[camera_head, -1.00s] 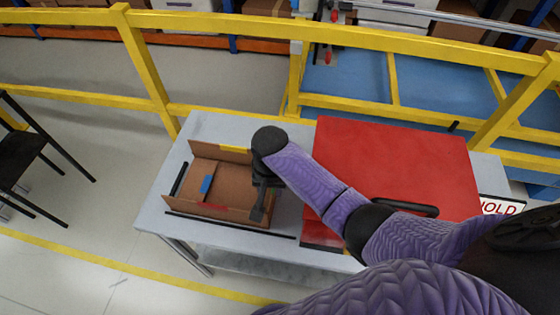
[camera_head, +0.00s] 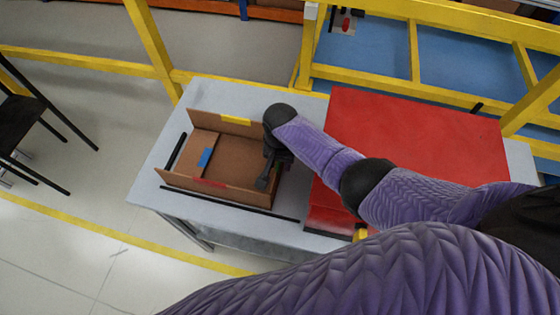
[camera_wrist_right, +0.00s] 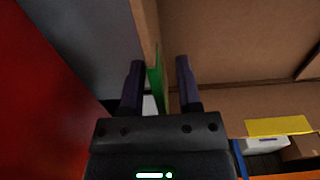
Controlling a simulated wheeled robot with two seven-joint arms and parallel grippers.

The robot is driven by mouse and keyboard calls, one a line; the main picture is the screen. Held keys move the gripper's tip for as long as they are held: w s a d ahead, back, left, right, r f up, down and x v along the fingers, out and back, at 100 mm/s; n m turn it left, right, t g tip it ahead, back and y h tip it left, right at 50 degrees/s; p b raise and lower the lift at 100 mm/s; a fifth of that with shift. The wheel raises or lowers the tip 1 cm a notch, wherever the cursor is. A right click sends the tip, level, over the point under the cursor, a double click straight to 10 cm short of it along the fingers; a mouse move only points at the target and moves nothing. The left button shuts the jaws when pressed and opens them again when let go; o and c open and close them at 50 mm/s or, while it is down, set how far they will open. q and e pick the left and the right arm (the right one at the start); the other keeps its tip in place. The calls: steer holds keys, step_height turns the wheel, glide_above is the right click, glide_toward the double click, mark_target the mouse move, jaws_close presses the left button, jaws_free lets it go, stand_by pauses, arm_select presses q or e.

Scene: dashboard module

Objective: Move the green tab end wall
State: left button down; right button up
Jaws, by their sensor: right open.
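The green tab (camera_wrist_right: 157,82) is on the cardboard end wall (camera_wrist_right: 146,28), seen nearly edge-on in the right wrist view. My right gripper (camera_wrist_right: 160,75) is open, with one finger on each side of this wall and the green tab between them. I cannot tell whether either finger touches it. In the head view my right gripper (camera_head: 264,182) is at the right end of the cardboard box (camera_head: 232,162), pointing down, and my arm hides most of that end. My left gripper is not in view.
The box has a yellow tab (camera_head: 236,119) at the back, a red tab (camera_head: 210,183) in front and a blue tab (camera_head: 205,157) at left. Black strips lie beside it on the grey table (camera_head: 150,187). A red case (camera_head: 415,130) stands close at right.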

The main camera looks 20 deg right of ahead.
jaws_close()
stand_by(0.4)
stand_by(0.9)
